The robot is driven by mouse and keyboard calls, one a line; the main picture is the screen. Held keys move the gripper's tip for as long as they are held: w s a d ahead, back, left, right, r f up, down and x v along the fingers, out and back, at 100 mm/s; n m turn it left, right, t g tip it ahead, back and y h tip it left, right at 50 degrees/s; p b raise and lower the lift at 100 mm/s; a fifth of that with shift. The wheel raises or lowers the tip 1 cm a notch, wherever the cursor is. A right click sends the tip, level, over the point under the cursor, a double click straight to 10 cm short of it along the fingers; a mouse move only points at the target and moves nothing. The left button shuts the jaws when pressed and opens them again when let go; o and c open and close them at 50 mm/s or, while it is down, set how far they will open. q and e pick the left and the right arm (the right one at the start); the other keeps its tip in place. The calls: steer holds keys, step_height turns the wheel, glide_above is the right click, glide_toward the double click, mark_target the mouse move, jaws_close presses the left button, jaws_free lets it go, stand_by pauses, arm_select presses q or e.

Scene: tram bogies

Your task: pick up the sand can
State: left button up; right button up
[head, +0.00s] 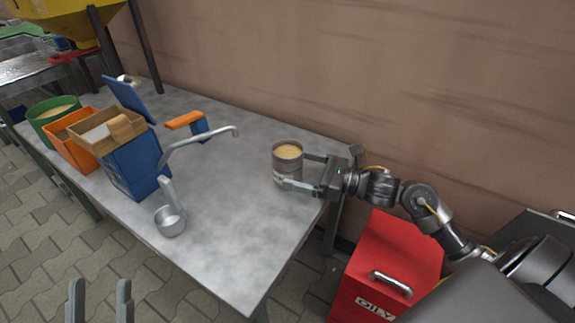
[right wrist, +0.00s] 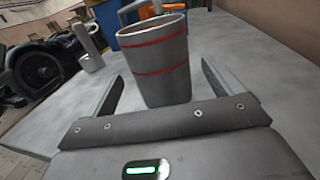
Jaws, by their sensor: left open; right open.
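The sand can (head: 287,166) stands upright on the grey metal table (head: 235,240), near its right end. It is a grey cylinder with sand at the top in the head view. In the right wrist view the can (right wrist: 158,62) shows red bands and stands between the fingers. My right gripper (head: 303,172) is open, with one finger on each side of the can. It also shows in the right wrist view (right wrist: 162,88), with a gap on both sides of the can. My left gripper (head: 100,300) is open and empty at the bottom left, in front of the table.
A metal scoop (head: 170,218) lies near the table's front edge. A blue box (head: 135,168), an orange bin (head: 72,150) and a green bucket (head: 50,122) stand at the left. A red cabinet (head: 390,262) stands beside the table. The table between scoop and can is clear.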

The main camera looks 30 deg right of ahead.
steer(key=shift+x, duration=0.95)
steer(key=c, duration=1.1)
steer(key=shift+r, duration=0.15)
